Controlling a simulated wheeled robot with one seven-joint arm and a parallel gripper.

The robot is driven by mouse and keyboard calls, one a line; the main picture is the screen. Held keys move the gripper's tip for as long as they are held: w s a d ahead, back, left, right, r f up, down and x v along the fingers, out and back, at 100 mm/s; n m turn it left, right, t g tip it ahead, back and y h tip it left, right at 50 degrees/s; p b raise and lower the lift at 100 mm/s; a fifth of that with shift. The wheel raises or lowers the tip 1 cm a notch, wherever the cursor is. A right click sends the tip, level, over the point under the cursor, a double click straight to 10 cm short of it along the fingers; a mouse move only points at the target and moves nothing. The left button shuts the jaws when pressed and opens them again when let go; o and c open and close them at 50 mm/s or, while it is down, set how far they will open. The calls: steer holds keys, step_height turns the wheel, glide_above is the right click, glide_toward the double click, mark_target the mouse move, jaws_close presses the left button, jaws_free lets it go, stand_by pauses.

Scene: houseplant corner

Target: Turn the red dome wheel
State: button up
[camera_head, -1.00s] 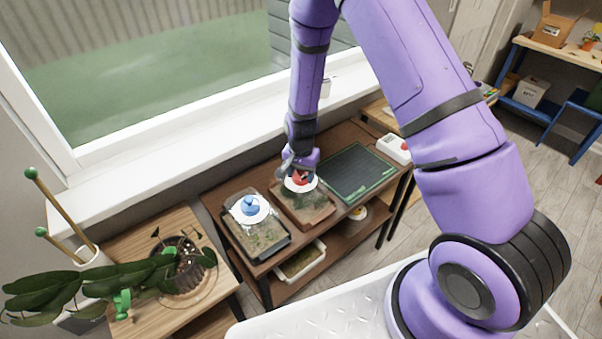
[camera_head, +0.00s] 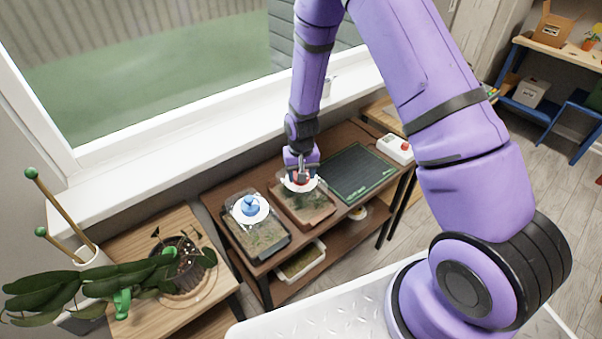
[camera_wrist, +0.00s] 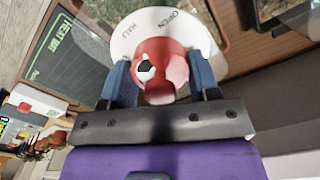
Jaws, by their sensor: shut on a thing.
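The red dome wheel (camera_wrist: 160,68) sits on a round white dial with the words "OPEN" and "HALF" in the wrist view. A white mark with a dark centre shows on its side. In the head view the red wheel (camera_head: 301,177) is on top of the terracotta-coloured propagator tray (camera_head: 318,217), mostly hidden by my gripper. My gripper (camera_wrist: 161,85) is shut on the red wheel, one blue-grey finger on each side. In the head view my gripper (camera_head: 300,170) points down over the tray.
A dark tray with a blue wheel (camera_head: 249,205) stands just left. A dark green heat mat (camera_head: 352,172) lies right, with a white box with a red button (camera_head: 396,147) beyond. A leafy plant (camera_head: 130,275) stands on the left table.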

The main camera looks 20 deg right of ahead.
steer(key=shift+n, duration=1)
steer(key=o, duration=0.9)
steer(key=shift+o, duration=0.2)
step_height(320, 180, up, 11)
steer(key=shift+f, duration=0.1)
stand_by(0.4)
